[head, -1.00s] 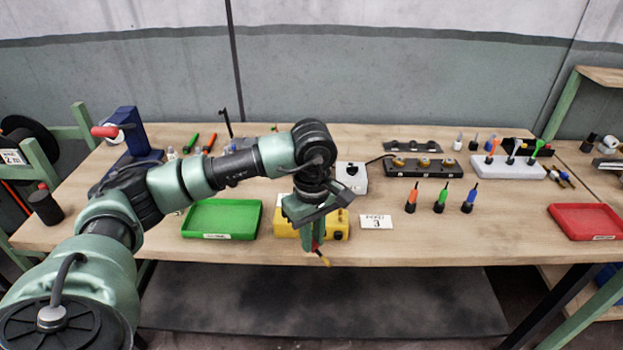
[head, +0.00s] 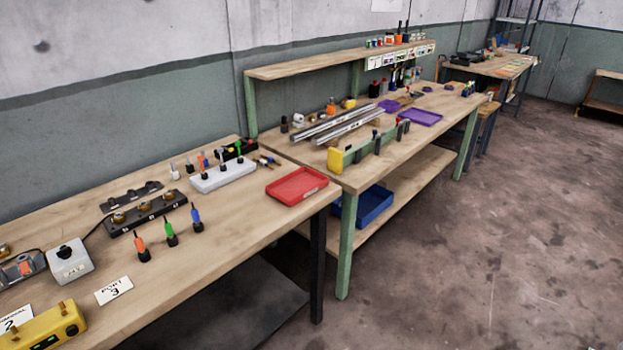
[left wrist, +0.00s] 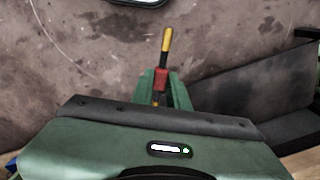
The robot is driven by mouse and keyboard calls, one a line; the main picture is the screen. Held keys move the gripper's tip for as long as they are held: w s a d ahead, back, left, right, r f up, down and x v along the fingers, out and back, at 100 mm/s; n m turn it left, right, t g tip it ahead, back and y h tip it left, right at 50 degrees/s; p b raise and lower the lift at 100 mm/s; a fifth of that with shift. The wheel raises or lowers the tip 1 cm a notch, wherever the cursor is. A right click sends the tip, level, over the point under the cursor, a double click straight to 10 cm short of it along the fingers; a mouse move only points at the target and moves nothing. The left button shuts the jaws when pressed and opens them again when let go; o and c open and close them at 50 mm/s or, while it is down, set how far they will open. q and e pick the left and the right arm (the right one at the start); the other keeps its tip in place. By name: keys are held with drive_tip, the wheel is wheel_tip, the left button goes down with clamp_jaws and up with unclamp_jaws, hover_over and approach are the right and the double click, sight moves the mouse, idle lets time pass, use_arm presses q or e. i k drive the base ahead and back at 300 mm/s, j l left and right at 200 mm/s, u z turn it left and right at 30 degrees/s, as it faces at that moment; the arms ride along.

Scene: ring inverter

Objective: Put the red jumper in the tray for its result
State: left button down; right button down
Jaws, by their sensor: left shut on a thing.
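In the left wrist view my left gripper (left wrist: 160,92) is shut on the red jumper (left wrist: 162,77). The jumper has a red middle and a yellow upper end, and it stands up between the green fingers; its lower part is partly hidden by them. Neither the jumper nor my grippers show in the head view. The red tray (head: 297,185) is on the near workbench by its right end and looks empty. The green tray is outside the current head view.
The yellow meter (head: 45,328), a card with a 3 (head: 114,290) and several coloured probes (head: 170,234) stand on the near bench. A white holder (head: 222,176) is behind. A second bench (head: 400,150) with a purple tray (head: 419,117) adjoins. Open floor lies right.

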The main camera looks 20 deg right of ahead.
sight(292, 184)
drive_tip(key=i+l, duration=0.2)
drive_tip(key=l, duration=0.2)
drive_tip(key=i+l, duration=0.2)
drive_tip(key=l, duration=0.2)
drive_tip(key=i+l, duration=0.15)
drive_tip(key=l, duration=0.25)
drive_tip(key=i+l, duration=0.2)
drive_tip(key=l, duration=0.2)
drive_tip(key=i+l, duration=0.2)
drive_tip(key=l, duration=0.2)
drive_tip(key=i+l, duration=0.2)
drive_tip(key=l, duration=0.2)
